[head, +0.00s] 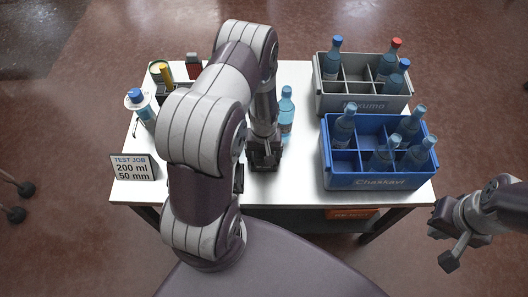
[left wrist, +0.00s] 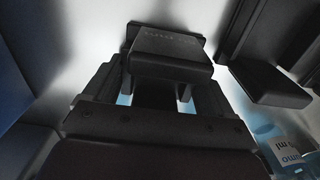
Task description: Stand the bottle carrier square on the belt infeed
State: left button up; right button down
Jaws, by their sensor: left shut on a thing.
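Two bottle carriers stand on the white table: a grey crate (head: 365,104) at the back right and a blue crate (head: 377,183) in front of it. Both have compartments, several of them empty, and hold bottles. No belt infeed can be made out. My left gripper (head: 263,163) points down over the table, left of the blue crate and apart from it. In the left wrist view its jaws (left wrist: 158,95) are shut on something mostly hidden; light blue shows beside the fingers. My right gripper (head: 443,243) is open and empty, off the table's front right corner.
A loose blue bottle (head: 287,112) stands just behind my left gripper. An orange-red bin (head: 350,213) sits under the table.

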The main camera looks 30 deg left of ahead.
pick_arm(q)
jog(key=shift+f, duration=0.1)
jog(key=o, duration=1)
jog(key=shift+c, duration=0.2)
